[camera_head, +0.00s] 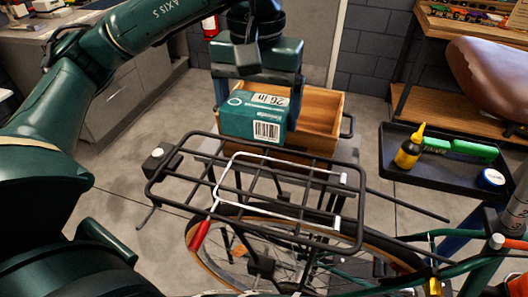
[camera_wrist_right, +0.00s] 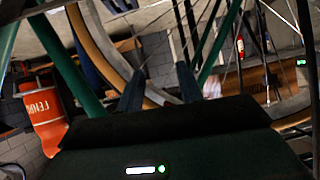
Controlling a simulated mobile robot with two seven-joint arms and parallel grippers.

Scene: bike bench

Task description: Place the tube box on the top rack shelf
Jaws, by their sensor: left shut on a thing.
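The tube box (camera_head: 254,118) is a teal carton with a white label, a barcode and "26 in" on it. My left gripper (camera_head: 256,100) is shut on it from above in the head view, one finger on each side. The box shows in front of an open wooden crate, above the back of the black bike rack. A wooden shelf rack (camera_head: 470,27) stands at the upper right; its upper board holds small colourful items. My right gripper (camera_wrist_right: 160,88) shows only in the right wrist view; its fingers are apart with nothing between them.
The wooden crate (camera_head: 322,112) stands behind the box. The black bike rack (camera_head: 205,180) and wheel fill the middle front. A dark tray (camera_head: 440,178) with a yellow bottle (camera_head: 409,150) is at right. A brown saddle (camera_head: 490,75) partly blocks the shelf rack. An orange bottle (camera_wrist_right: 45,115) hangs near the right gripper.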

